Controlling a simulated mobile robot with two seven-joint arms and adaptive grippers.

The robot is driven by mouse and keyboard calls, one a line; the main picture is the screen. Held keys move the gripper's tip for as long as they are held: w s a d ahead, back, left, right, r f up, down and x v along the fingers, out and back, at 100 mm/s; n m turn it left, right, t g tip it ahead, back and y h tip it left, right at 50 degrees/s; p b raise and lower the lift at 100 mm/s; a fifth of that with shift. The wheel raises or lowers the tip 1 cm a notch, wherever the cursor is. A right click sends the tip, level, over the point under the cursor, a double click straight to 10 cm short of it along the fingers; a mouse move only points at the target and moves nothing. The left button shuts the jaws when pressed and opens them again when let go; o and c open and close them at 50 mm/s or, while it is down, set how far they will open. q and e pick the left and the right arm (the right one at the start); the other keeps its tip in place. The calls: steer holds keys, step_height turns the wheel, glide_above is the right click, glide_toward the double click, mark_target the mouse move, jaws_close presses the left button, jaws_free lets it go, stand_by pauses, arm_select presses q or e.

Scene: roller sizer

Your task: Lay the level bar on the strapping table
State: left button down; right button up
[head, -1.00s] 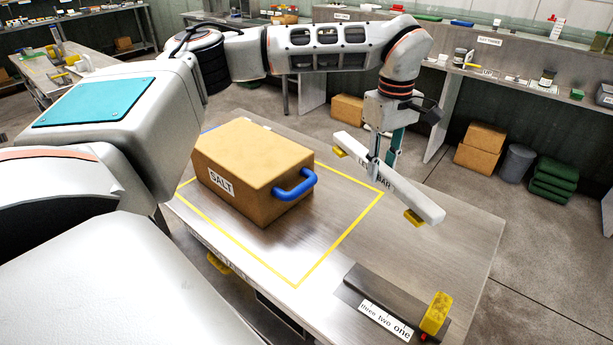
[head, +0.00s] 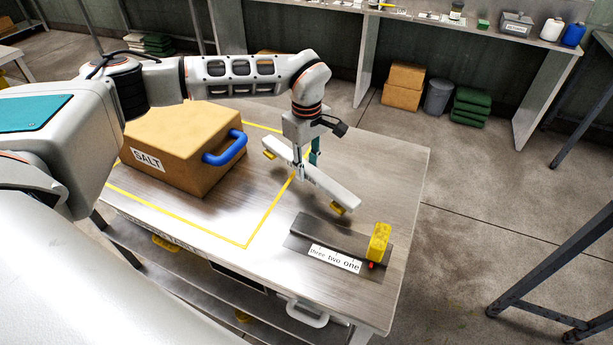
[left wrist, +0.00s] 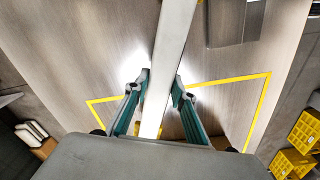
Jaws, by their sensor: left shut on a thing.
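The level bar (head: 330,183) is a long pale bar with yellow end pieces. My left gripper (head: 305,175) is shut on it near its middle, and the bar slants from upper left to lower right over the table. In the left wrist view the bar (left wrist: 172,60) runs between the two teal fingers of the left gripper (left wrist: 160,95). I cannot tell whether the bar touches the tabletop. The strapping table (head: 385,165) is a metal-topped table with a yellow outline on it. My right gripper is not in view.
A brown SALT box (head: 180,150) with a blue handle stands on the table, left of the bar. A dark block labelled "three two one" (head: 335,258) with a yellow piece (head: 379,242) sits at the front right. The table's right part is clear.

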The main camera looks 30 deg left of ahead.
mark_target(306, 166)
arm_select(q)
steer(key=shift+f, duration=1.85)
steer(key=c, duration=1.7)
jaws_free()
steer(key=shift+f, duration=0.15)
step_height(306, 166, up, 12)
steer(key=shift+r, duration=0.15)
